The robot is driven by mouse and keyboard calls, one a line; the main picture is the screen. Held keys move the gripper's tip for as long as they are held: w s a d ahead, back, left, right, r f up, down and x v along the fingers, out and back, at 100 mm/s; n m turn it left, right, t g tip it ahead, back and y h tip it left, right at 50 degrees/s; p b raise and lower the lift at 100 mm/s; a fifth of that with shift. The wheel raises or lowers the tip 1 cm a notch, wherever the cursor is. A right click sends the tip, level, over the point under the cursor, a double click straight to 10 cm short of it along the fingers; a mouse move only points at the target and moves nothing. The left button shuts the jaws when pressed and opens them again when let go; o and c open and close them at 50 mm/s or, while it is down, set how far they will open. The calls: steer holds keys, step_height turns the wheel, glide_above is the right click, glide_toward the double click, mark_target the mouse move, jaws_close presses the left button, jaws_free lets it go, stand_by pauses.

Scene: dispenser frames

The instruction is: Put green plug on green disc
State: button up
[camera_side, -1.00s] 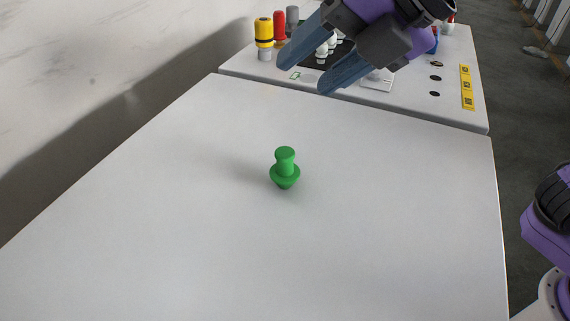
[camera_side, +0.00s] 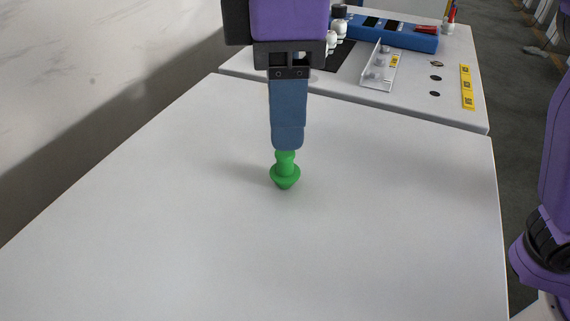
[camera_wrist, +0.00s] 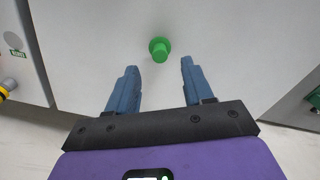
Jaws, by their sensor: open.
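The green plug (camera_side: 285,177) stands upright on the white table, with a round knob on top and a wider flange below. It also shows in the wrist view (camera_wrist: 159,49), slightly beyond the fingertips and between their lines. My gripper (camera_side: 287,143) points down just above the plug in the side view, where one finger hides the other. In the wrist view its two blue fingers (camera_wrist: 159,64) are spread apart with nothing between them. I see no green disc as such; a small green mark (camera_wrist: 17,53) shows on a panel at the left of the wrist view.
The white table (camera_side: 380,230) around the plug is bare. Behind it, a panel (camera_side: 420,105) carries a blue block (camera_side: 390,35), a metal bracket (camera_side: 378,72), dark holes and a yellow label strip (camera_side: 467,88). A wall runs along the left.

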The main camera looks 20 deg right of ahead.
mark_target(286, 153)
steer(key=shift+f, duration=3.1)
jaws_close()
